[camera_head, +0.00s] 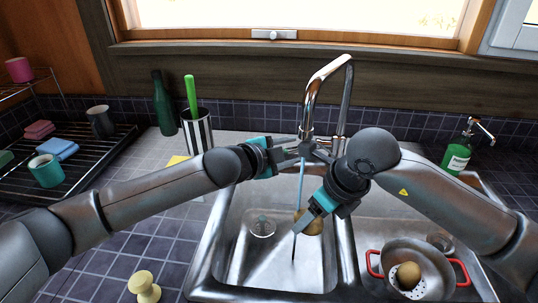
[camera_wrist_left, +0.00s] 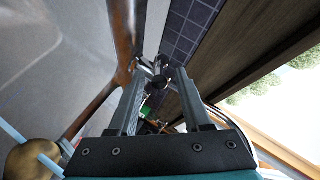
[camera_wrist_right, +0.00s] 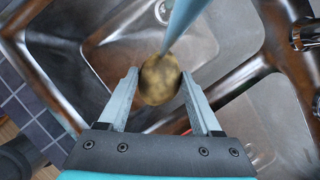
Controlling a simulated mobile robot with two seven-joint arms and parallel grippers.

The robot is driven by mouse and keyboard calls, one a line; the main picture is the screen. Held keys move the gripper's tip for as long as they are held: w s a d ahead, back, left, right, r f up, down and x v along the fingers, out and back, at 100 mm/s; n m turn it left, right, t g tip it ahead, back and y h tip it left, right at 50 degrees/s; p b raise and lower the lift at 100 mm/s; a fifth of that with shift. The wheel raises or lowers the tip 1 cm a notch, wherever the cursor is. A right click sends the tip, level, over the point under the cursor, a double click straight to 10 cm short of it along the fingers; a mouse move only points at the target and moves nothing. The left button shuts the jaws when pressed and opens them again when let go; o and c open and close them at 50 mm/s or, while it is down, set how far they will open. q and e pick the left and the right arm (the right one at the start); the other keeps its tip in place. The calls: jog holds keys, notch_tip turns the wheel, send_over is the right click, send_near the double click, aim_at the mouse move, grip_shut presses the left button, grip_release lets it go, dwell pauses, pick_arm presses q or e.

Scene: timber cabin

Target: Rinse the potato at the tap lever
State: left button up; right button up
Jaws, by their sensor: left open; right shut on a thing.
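A brown potato (camera_head: 314,226) is held over the left sink basin by my right gripper (camera_head: 308,218). In the right wrist view the potato (camera_wrist_right: 158,80) sits between the two fingers, and a pale blue water stream (camera_wrist_right: 181,22) comes down onto it. The chrome tap (camera_head: 310,95) stands behind the basin, with the stream (camera_head: 302,178) running below it. My left gripper (camera_head: 308,149) is open at the base of the tap. In the left wrist view a small metal part, seemingly the tap lever (camera_wrist_left: 160,82), lies between its fingertips; contact is unclear.
A red-handled colander (camera_head: 373,277) holding another potato (camera_head: 409,274) stands on the right. A green soap bottle (camera_head: 457,157) is behind it. A striped holder (camera_head: 197,133), green bottle (camera_head: 163,103) and dish rack (camera_head: 95,172) are at the left. A pale stopper-shaped object (camera_head: 144,288) is at the front.

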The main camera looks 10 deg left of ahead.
pick_arm(q)
jog(key=v, duration=1)
jog(key=shift+w, duration=0.1)
dwell(0.4)
jog(key=shift+f, duration=0.15)
dwell(0.5)
jog(key=shift+f+b, duration=0.2)
jog(key=shift+b, duration=0.15)
